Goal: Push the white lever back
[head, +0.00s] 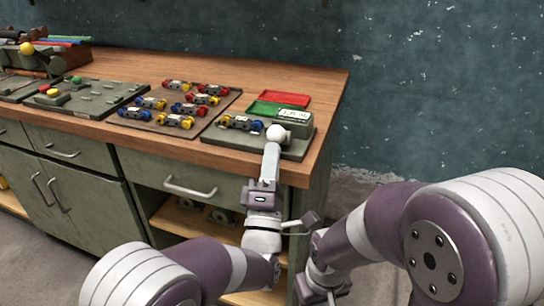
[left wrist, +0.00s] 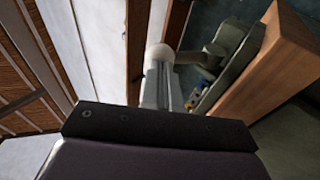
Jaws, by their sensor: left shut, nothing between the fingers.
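The white lever shows as a round white knob (head: 277,132) at the front of a grey-green fixture (head: 297,147) on the bench's right end. Its stem is hidden from the head view. My left gripper (head: 272,150) is shut and empty, its fingertips pointing up at the knob from the front edge. The tips overlap the knob's lower side in the picture; I cannot tell if they touch. In the left wrist view, the white knob (left wrist: 159,54) sits just beyond the shut fingers (left wrist: 164,88). My right gripper (head: 320,288) is low, in front of the bench, partly hidden by its own arm.
A block with a label (head: 293,122) stands on the fixture, beside a small cart (head: 240,122). Red (head: 284,99) and green (head: 268,108) trays lie behind. A board (head: 155,123) with several carts is to the left. The wooden bench edge (head: 215,154) runs close under my left gripper.

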